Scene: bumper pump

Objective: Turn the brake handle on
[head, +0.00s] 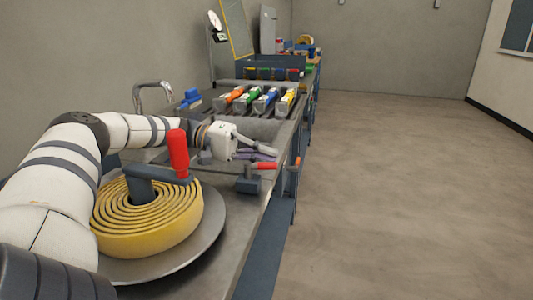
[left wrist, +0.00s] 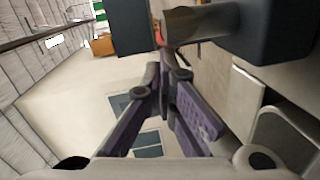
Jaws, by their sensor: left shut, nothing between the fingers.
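A small lever with a red grip (head: 266,166) sits on a dark block (head: 248,186) at the bench's right edge; I take it for the brake handle. Its grip points right in the head view. My left gripper (head: 275,153) is shut and empty, just beyond and above the lever. In the left wrist view the purple-padded fingers meet at their tips (left wrist: 160,72). The dark block (left wrist: 278,32) and a grey cylindrical part (left wrist: 200,22) are close above them, with a bit of red (left wrist: 158,34) near the tips. Contact cannot be told.
A yellow hose coil (head: 150,222) lies on a round metal plate (head: 190,262), with a tall red crank grip (head: 178,153) above it. An orange handle (head: 296,164) is at the bench's side. Several coloured valve handles (head: 265,98) stand farther back. The floor at right is clear.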

